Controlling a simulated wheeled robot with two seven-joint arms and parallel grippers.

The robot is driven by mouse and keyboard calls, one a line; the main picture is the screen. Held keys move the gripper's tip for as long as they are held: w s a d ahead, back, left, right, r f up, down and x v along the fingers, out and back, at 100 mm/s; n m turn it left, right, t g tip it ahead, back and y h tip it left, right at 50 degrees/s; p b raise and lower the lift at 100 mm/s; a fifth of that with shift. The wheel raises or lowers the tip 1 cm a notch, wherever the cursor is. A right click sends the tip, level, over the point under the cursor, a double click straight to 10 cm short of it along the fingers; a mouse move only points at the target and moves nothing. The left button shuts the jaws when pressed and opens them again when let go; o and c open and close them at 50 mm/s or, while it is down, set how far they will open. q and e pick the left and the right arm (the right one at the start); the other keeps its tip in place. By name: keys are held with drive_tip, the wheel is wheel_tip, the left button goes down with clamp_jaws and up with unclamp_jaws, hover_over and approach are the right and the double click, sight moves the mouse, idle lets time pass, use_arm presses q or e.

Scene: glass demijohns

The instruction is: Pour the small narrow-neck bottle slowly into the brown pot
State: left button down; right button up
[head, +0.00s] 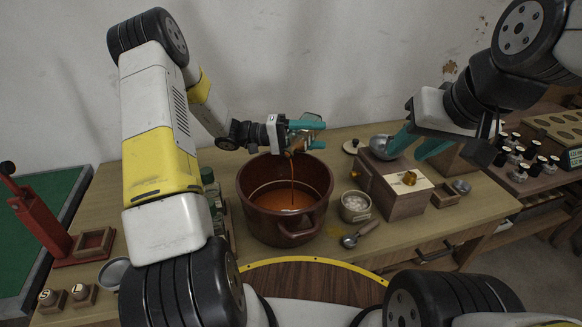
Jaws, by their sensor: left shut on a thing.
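The brown pot (247,187) stands on the wooden table with orange-brown liquid (285,201) inside. My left gripper (318,135) is above the pot's back rim, shut on the small narrow-neck bottle (296,143). The bottle is tilted with its mouth down over the pot, and its body is partly hidden by the teal fingers. A thin brown stream (292,180) runs from it into the pot's liquid. My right gripper (412,150) is open, with its teal fingers apart above the wooden box at the right, and appears empty.
A wooden box (405,202), a metal bowl (380,142), a small pale jar (355,206) and a scoop (350,241) are right of the pot. Green bottles (209,178) stand close at its left. A red press (35,215) is at far left.

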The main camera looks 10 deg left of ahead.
use_arm(q)
drive_tip(key=shift+s+r+m, duration=0.2)
drive_tip(key=shift+r+m, duration=0.4)
drive_tip(key=shift+m, duration=0.1)
idle(1.7)
drive_tip(key=shift+s+a+m+h, duration=0.1)
drive_tip(key=shift+m+h, duration=0.3)
idle(0.7)
